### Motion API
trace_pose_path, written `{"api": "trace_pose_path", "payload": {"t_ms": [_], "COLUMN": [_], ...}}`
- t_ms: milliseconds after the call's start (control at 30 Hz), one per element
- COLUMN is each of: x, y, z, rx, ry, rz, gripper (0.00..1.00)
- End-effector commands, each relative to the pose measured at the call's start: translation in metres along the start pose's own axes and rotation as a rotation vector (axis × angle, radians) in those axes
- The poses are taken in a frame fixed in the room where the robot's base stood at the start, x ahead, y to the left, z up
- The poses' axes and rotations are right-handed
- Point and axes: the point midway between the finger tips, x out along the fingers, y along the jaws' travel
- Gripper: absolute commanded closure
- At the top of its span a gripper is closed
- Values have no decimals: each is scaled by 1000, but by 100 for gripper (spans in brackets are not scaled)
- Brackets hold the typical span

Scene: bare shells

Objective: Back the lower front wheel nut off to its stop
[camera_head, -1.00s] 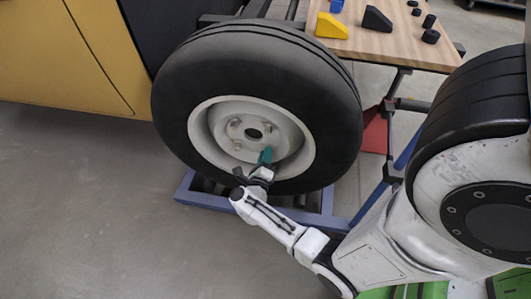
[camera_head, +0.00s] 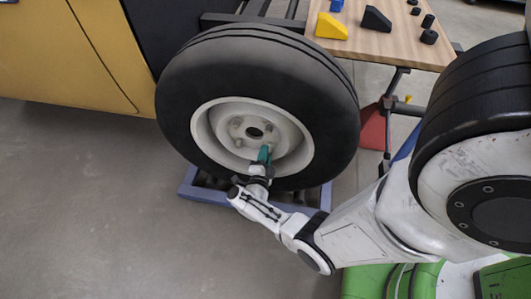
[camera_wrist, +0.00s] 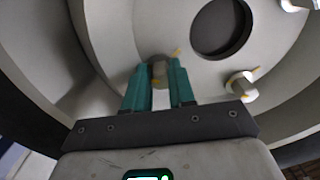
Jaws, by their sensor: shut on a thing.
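The wheel (camera_head: 195,85) is a large black tyre with a pale rim (camera_head: 207,128) and a dark centre hole. My gripper (camera_head: 264,154) comes up from below into the rim, its teal fingers at the lowest part of the hub. In the wrist view the lower front wheel nut (camera_wrist: 159,71), greyish with a yellow mark, sits between the teal fingers of my gripper (camera_wrist: 160,86), which are shut on it. Another nut (camera_wrist: 241,84) with a yellow mark shows to the right. The fingers hide the lower nut in the head view.
A blue stand (camera_head: 205,193) lies under the wheel. A yellow panel (camera_head: 60,50) is at the left. A wooden bench (camera_head: 395,45) with a yellow block (camera_head: 331,26) and black pieces stands at the upper right. The grey floor (camera_head: 90,200) at the lower left is clear.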

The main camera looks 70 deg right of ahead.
Motion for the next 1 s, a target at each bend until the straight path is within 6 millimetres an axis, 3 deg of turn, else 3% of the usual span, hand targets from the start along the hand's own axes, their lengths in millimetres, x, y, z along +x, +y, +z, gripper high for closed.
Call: {"api": "trace_pose_path", "payload": {"t_ms": [400,967,1000], "x": [-1,0,0], "y": [2,3,3], "z": [0,0,0], "rx": [-191,-218,-218], "ry": [-1,-1,-1], "rz": [2,2,2], "gripper": [100,100,71]}}
